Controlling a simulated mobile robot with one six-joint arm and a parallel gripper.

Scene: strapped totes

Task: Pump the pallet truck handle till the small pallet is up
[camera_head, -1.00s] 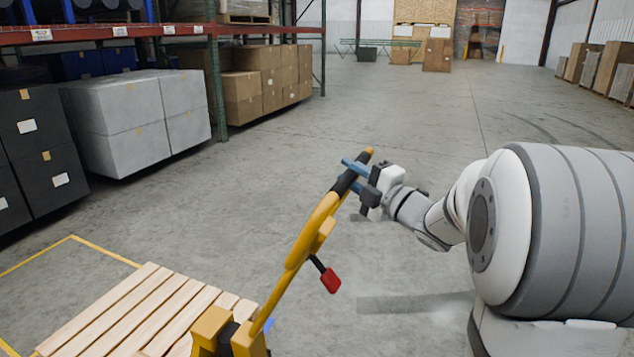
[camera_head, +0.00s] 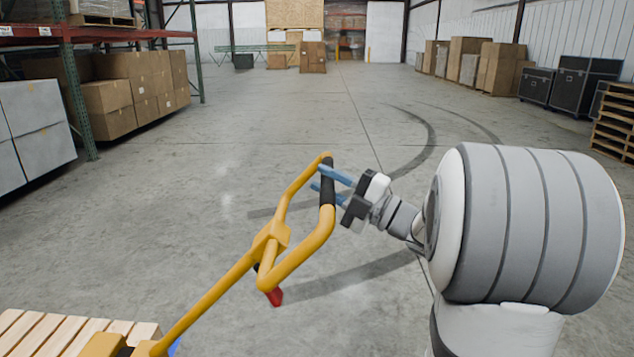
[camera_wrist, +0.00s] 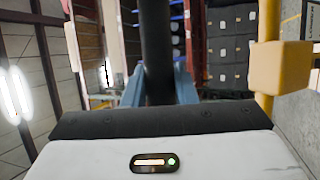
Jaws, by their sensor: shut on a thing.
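The pallet truck's yellow handle (camera_head: 222,288) leans up to the right from the lower left in the head view. Its looped end has a black grip (camera_head: 327,194) on the right side. My gripper (camera_head: 327,184) is shut on this grip with its blue fingers. In the wrist view the black grip (camera_wrist: 155,45) stands between both fingers, and part of the yellow handle (camera_wrist: 281,65) is at right. A red lever (camera_head: 273,297) hangs below the loop. The small wooden pallet (camera_head: 60,335) shows only partly at the lower left; its height off the floor cannot be told.
Racks with brown cartons (camera_head: 108,108) and grey boxes (camera_head: 38,125) stand at left. Black cases (camera_head: 570,85), cartons (camera_head: 497,65) and stacked pallets (camera_head: 615,125) line the right side. The floor (camera_head: 250,130) ahead is clear.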

